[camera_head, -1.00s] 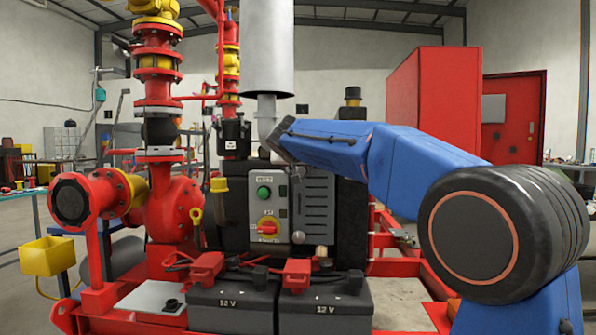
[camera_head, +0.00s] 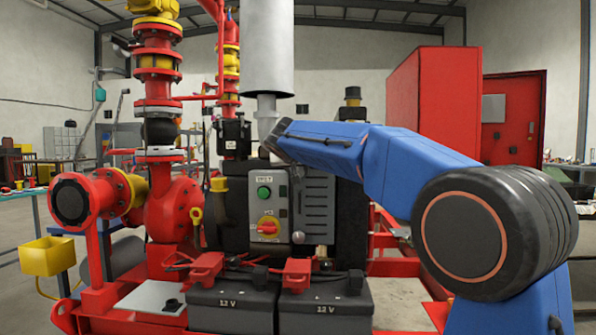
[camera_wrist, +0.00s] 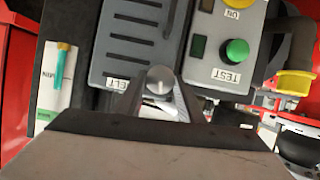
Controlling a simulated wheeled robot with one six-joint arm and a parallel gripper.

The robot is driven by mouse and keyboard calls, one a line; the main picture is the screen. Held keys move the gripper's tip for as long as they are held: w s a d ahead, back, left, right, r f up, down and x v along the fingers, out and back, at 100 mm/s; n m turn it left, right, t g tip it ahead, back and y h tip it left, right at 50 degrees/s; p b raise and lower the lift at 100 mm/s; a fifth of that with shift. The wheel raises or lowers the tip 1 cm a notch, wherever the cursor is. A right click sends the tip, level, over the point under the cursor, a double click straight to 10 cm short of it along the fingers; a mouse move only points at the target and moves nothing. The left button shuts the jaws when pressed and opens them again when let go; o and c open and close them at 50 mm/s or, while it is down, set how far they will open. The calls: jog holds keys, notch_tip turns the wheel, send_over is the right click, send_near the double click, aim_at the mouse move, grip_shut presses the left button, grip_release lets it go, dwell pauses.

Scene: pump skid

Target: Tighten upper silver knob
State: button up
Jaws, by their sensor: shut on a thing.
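The upper silver knob (camera_wrist: 160,76) is a round metal knob at the edge of the grey slotted panel in the wrist view. My gripper (camera_wrist: 160,88) has its two fingers on either side of it and is shut on it.
Beside the slotted panel is a control box with a green button (camera_head: 264,191) and a red-yellow switch (camera_head: 268,226). Black batteries (camera_head: 230,308) with red clamps stand below. A grey exhaust cylinder (camera_head: 266,50) hangs above. A yellow cap (camera_wrist: 294,82) is near the green button.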

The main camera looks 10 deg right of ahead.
jog(key=shift+a+f+n+t+h, duration=0.1)
jog(key=shift+f+n+t+h, duration=0.6)
jog(key=shift+n, duration=4.45)
jog(key=shift+d+n+t+h, duration=0.1)
jog(key=shift+n+t+h, duration=1.25)
jog(key=shift+n, duration=3.75)
jog(key=shift+a+f+n+t+h, duration=0.1)
jog(key=shift+f+n+t+h, duration=0.2)
jog(key=shift+n+t, duration=3.15)
jog(key=n+g, duration=0.3)
jog(key=shift+n, duration=0.4)
jog(key=o, duration=1.1)
jog(key=shift+c, duration=0.2)
jog(key=shift+f, duration=0.1)
